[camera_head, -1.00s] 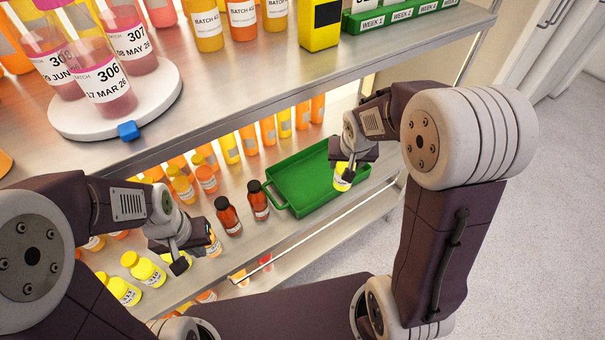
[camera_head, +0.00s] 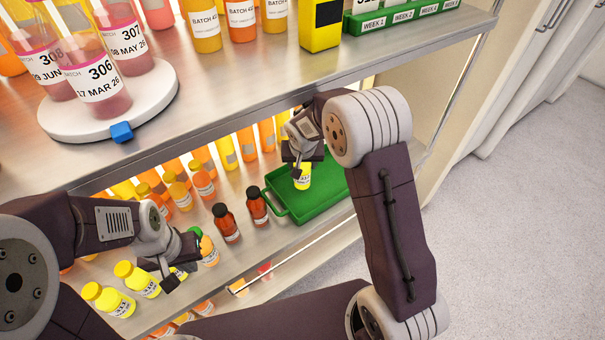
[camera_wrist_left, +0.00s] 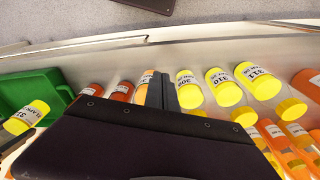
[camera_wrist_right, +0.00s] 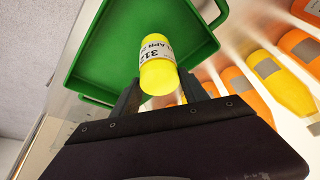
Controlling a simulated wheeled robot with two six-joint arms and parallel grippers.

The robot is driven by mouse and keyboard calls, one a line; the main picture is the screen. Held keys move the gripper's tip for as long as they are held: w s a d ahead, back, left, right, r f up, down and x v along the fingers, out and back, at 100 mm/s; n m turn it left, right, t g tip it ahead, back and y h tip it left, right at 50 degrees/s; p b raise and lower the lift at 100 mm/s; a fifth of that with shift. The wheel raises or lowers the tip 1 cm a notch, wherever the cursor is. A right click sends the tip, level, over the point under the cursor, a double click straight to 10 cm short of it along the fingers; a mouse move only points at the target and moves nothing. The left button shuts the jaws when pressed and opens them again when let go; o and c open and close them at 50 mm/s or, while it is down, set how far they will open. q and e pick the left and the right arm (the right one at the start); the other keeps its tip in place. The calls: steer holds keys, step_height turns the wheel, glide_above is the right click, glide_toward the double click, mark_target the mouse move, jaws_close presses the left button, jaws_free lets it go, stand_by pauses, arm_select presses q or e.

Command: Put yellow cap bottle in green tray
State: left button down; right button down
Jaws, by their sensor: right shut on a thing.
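The yellow cap bottle (camera_head: 304,178), labelled 312, is held in my right gripper (camera_head: 300,167) above the green tray (camera_head: 318,208). In the right wrist view the bottle (camera_wrist_right: 157,66) sits between the two fingers, with the green tray (camera_wrist_right: 92,50) behind it. The tray is otherwise empty where I can see it. My left gripper (camera_head: 169,282) hangs in front of the lower shelf, near other yellow cap bottles. In the left wrist view its fingers (camera_wrist_left: 160,92) are together with nothing seen between them.
Two brown bottles (camera_head: 226,223) stand left of the tray. Several yellow cap bottles (camera_head: 109,299) stand at the shelf's front left. Orange and yellow bottles line the back.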

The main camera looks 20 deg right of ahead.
step_height(320, 180, down, 4)
steer(key=shift+r+b, duration=0.1)
steer(key=shift+b, duration=0.6)
steer(key=shift+f, duration=0.2)
steer(key=c, duration=0.6)
jaws_free()
